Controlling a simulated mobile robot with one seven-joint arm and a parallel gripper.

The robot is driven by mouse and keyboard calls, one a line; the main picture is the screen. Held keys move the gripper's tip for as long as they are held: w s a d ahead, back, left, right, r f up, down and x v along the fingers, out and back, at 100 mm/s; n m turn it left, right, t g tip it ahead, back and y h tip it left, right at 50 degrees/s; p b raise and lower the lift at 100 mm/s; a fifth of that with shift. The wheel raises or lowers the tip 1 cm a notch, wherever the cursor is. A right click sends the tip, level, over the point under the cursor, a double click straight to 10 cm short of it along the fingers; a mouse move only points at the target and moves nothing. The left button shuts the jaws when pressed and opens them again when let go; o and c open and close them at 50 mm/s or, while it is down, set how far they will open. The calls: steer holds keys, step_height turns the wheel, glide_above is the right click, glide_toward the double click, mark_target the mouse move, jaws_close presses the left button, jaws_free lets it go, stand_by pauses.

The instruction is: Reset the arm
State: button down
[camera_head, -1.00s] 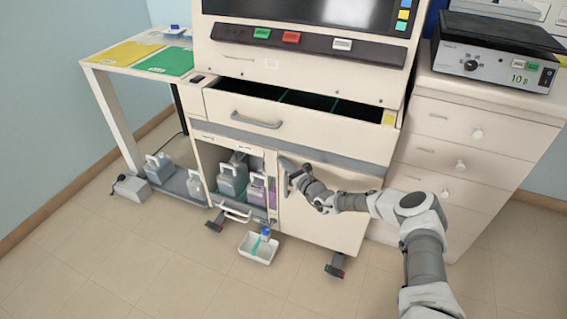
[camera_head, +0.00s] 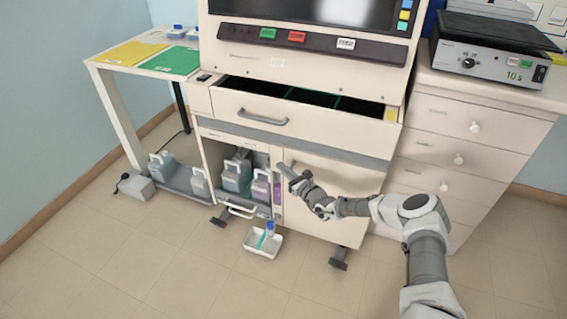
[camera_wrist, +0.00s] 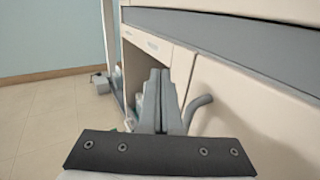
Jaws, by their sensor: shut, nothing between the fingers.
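My gripper (camera_head: 284,170) is in front of the lower right cabinet door (camera_head: 335,205) of the staining machine, near the door's upper left corner. In the wrist view my gripper (camera_wrist: 160,85) has its two fingers together with nothing between them. A curved grey door handle (camera_wrist: 198,110) stands just right of the fingers there. I cannot tell whether the fingers touch it. My arm reaches in from the lower right of the head view.
The drawer (camera_head: 310,125) above stands open. The open compartment holds several jugs (camera_head: 237,175). A white tray (camera_head: 262,243) with a small bottle is on the floor. A table (camera_head: 125,68) stands left, a drawer cabinet (camera_head: 470,135) right. The front floor is clear.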

steer(key=s+a+p, duration=0.3)
steer(key=s, duration=0.5)
steer(key=s+a+r+n+g+y, duration=0.1)
steer(key=s+a+r+n+g, duration=0.1)
steer(key=s+r+n+g, duration=0.65)
steer(key=s+a+r+n+g+y, duration=0.2)
steer(key=s+r+n+g, duration=0.15)
steer(key=r+n, duration=0.85)
steer(key=s+d+r+n+t+h, duration=0.2)
steer(key=s+d+r+n+h, duration=0.2)
steer(key=s+d+r+h, duration=0.55)
steer(key=s+d+r+n+t+h, duration=0.2)
steer(key=s+d+r+n+h, duration=0.25)
steer(key=s+d+r, duration=0.95)
steer(key=s+d+r+m+p, duration=0.1)
steer(key=s+r+p, duration=0.2)
steer(key=r+p, duration=1.2)
steer(key=shift+s+d+h+p, duration=0.2)
steer(key=shift+h+p, duration=0.1)
steer(key=shift+p, duration=0.7)
